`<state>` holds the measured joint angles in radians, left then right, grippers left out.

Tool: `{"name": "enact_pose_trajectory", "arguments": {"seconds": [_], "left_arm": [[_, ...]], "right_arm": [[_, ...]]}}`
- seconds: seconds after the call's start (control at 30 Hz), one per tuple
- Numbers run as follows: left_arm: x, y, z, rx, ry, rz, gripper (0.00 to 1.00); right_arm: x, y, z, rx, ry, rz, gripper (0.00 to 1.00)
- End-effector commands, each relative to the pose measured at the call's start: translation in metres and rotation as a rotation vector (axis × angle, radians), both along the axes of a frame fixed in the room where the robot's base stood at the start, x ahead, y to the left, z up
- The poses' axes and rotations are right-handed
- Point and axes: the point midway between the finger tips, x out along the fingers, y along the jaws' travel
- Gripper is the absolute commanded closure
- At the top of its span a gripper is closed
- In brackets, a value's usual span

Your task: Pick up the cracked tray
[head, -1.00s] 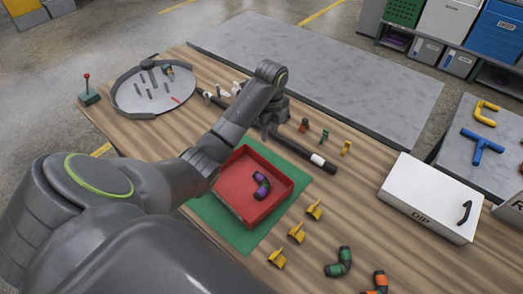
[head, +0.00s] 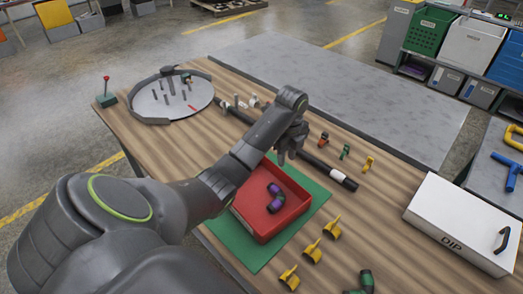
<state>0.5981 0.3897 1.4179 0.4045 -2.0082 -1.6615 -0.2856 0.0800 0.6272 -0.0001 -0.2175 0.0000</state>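A red tray (head: 245,228), open at the top, sits on a green mat (head: 238,243) on the wooden table. I cannot make out a crack in it at this size. A bent purple and black hose piece (head: 275,198) lies inside it. My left gripper (head: 288,160) points down near the tray's far edge, its fingers close to the rim. I cannot tell whether it touches the rim or how far apart its fingers are. My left arm hides the tray's left side. My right gripper is not in view.
A white box (head: 465,222) stands at the right. A round grey tray with pegs (head: 148,106) is at the far left. Bare wood lies between clips and box.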

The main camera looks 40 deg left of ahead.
Motion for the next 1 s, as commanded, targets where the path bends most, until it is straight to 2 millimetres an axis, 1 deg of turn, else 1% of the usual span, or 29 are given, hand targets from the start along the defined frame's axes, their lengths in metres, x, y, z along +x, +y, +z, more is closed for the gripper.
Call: {"name": "enact_pose_trajectory", "arguments": {"seconds": [0.03,0.07,0.13,0.27,0.37,0.5,0.6,0.7,0.9,0.93,1.0], "left_arm": [[0.0,0.0,-0.013,0.0,0.0,0.0,0.71],[0.0,0.0,-0.016,0.0,0.0,0.0,0.71],[-0.001,0.0,-0.021,-0.002,0.004,0.0,0.71],[0.0,0.0,-0.034,-0.001,0.001,0.001,0.71],[-0.001,-0.001,-0.044,-0.002,0.004,0.0,0.71],[-0.002,-0.002,-0.065,-0.002,0.004,0.001,0.71],[-0.002,-0.002,-0.079,0.0,0.004,-0.001,0.71],[-0.001,-0.001,-0.086,0.001,0.003,-0.002,0.71],[-0.001,-0.001,-0.087,0.001,0.001,-0.002,0.71],[-0.001,-0.001,-0.087,0.001,0.001,-0.002,0.72],[-0.001,-0.001,-0.087,0.001,0.001,-0.002,0.81]], "right_arm": [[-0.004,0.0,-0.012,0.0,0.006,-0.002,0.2],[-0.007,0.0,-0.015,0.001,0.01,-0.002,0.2],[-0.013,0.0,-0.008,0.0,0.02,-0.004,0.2],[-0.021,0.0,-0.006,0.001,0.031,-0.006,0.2],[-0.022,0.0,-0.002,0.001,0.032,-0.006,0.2],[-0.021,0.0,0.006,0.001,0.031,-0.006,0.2],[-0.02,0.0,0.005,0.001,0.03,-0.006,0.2],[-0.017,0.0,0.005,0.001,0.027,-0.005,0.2],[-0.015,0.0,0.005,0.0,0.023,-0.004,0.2],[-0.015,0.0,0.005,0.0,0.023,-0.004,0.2],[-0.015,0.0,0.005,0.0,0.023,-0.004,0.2]]}}
